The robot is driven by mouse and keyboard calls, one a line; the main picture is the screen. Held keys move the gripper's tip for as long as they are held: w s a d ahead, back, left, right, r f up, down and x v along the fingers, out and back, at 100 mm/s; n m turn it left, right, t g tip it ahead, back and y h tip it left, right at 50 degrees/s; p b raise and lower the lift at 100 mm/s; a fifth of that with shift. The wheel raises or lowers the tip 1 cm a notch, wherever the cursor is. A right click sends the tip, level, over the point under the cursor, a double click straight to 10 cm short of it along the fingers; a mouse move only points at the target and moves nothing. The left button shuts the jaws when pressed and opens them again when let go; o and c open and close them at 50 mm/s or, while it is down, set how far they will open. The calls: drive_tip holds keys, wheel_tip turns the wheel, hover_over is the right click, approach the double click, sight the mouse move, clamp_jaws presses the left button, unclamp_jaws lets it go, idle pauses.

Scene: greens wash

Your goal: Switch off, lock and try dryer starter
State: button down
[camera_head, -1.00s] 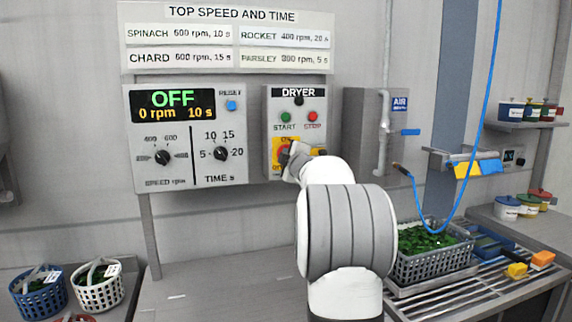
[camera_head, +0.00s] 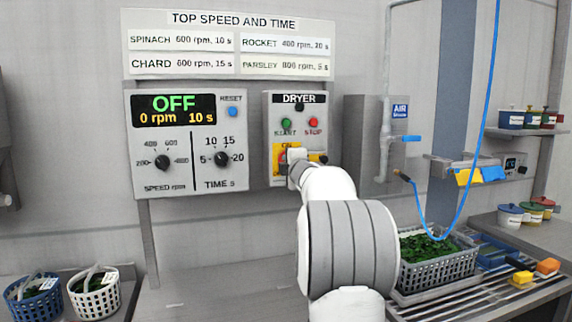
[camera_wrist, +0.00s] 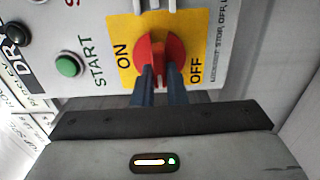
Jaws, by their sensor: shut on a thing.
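The dryer starter (camera_head: 272,108) is a grey wall box with a green START button (camera_head: 286,123) and a red STOP button (camera_head: 313,124). Its red rotary handle (camera_wrist: 168,52) sits on a yellow plate (camera_wrist: 122,62) printed ON and OFF. My gripper (camera_wrist: 160,85) is shut on the red handle, its blue fingers on either side of the grip. In the wrist view the grip lies between the ON and OFF words. In the head view my wrist hides most of the handle. The control panel display (camera_head: 173,109) reads OFF, 0 rpm, 10 s.
A small black-and-yellow item (camera_head: 318,158) shows right of the switch, partly hidden. A blue hose (camera_head: 421,208) hangs at the right, near a grey basket of greens (camera_head: 435,266) on a rack. Two small baskets (camera_head: 95,298) stand at the lower left.

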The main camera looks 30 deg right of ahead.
drive_tip(key=c, duration=1.5)
unclamp_jaws()
drive_tip(key=b+v, duration=0.1)
drive_tip(key=v, duration=0.6)
drive_tip(key=shift+s+a, duration=0.15)
drive_tip(key=shift+s, duration=0.2)
